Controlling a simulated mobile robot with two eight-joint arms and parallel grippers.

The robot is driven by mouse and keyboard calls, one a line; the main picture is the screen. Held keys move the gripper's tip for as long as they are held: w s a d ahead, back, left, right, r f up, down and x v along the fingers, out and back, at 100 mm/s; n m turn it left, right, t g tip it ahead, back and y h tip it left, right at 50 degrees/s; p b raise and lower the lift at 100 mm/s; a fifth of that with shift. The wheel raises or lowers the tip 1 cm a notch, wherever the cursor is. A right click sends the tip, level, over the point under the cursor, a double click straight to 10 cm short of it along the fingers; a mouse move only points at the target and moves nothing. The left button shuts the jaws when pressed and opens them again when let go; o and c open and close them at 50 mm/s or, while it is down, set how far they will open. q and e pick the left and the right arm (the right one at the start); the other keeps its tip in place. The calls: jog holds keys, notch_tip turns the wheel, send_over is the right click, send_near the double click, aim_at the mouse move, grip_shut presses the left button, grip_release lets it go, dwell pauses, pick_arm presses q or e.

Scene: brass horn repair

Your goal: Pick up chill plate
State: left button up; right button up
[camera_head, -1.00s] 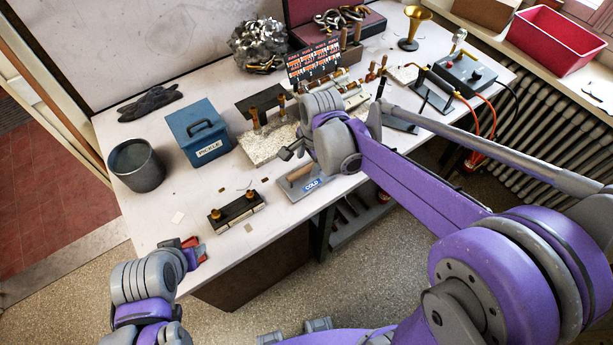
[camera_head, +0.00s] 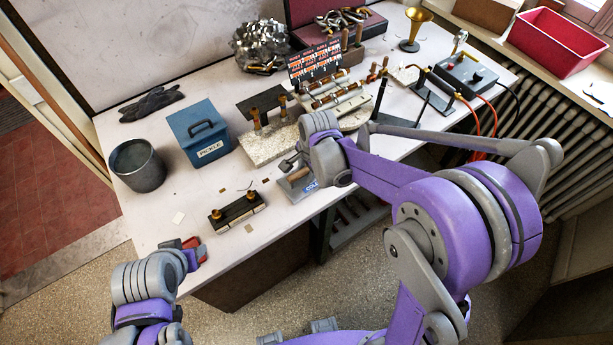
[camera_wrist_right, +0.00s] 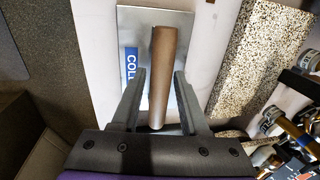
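The chill plate (camera_head: 299,187) is a flat grey metal plate with a brown handle and a blue "COLD" label. It lies near the front edge of the white bench. In the right wrist view the plate (camera_wrist_right: 182,22) is below my right gripper (camera_wrist_right: 158,95). Its fingers are open, one on each side of the brown handle (camera_wrist_right: 163,60), with a gap visible at each side. In the head view the right gripper (camera_head: 291,163) is partly hidden by its wrist.
A speckled stone block (camera_head: 262,143) lies just behind the plate. A dark bar with brass knobs (camera_head: 237,211) lies to its left. A blue "PICKLE" box (camera_head: 198,133) and a grey pot (camera_head: 137,166) stand further left. The bench's front edge is close.

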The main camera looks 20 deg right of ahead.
grip_shut()
